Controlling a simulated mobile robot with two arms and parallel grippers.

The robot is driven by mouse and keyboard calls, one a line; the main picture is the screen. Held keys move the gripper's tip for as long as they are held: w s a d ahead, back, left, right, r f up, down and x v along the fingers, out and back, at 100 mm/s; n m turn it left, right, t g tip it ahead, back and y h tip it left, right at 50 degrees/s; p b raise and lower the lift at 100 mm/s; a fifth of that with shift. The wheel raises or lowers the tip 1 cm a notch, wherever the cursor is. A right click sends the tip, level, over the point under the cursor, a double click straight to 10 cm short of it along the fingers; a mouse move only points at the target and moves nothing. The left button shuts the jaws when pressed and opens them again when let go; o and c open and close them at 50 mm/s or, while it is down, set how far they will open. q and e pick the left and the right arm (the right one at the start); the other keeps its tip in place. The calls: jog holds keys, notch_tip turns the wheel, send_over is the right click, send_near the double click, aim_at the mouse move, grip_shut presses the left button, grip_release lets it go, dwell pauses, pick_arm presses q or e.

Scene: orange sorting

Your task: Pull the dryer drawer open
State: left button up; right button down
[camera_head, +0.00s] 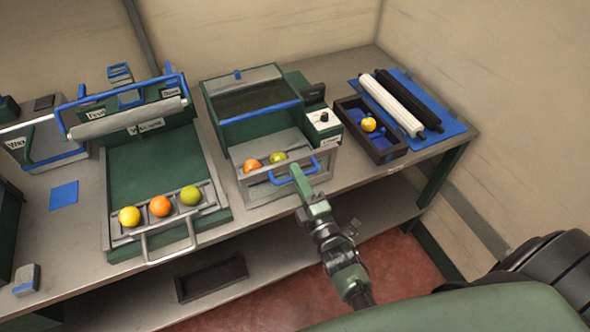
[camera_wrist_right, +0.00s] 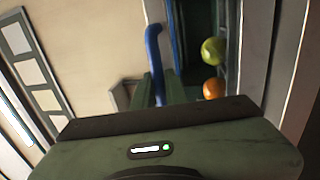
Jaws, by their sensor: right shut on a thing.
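The dryer (camera_head: 252,105) is a green and grey box with a blue bar across its front, in the middle of the bench. Its light grey drawer (camera_head: 258,188) stands out at the front, and an orange fruit (camera_head: 252,166) and a yellow-green fruit (camera_head: 278,158) lie in it. The blue drawer handle (camera_head: 278,181) is on the drawer's front. My right gripper (camera_head: 296,172) is shut on this handle. In the right wrist view, the blue handle (camera_wrist_right: 153,50) runs between the green fingers (camera_wrist_right: 158,88). My left gripper is not in view.
To the left, a green tray (camera_head: 150,165) holds three fruits in its front row and has a grey handle. To the right, a dark box (camera_head: 385,156) holds a yellow fruit, beside white and black rollers (camera_head: 392,103). A lower shelf (camera_head: 255,268) lies under the bench.

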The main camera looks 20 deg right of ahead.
jog(key=shift+f, duration=0.1)
jog(key=c, duration=1.5)
grip_release()
jog(key=shift+o, duration=0.2)
jog(key=s+f+b, duration=0.1)
jog(key=s+b, duration=0.1)
jog(key=s, duration=0.5)
jog(key=shift+s+f, duration=0.2)
jog(key=shift+s, duration=0.15)
jog(key=shift+d, duration=0.1)
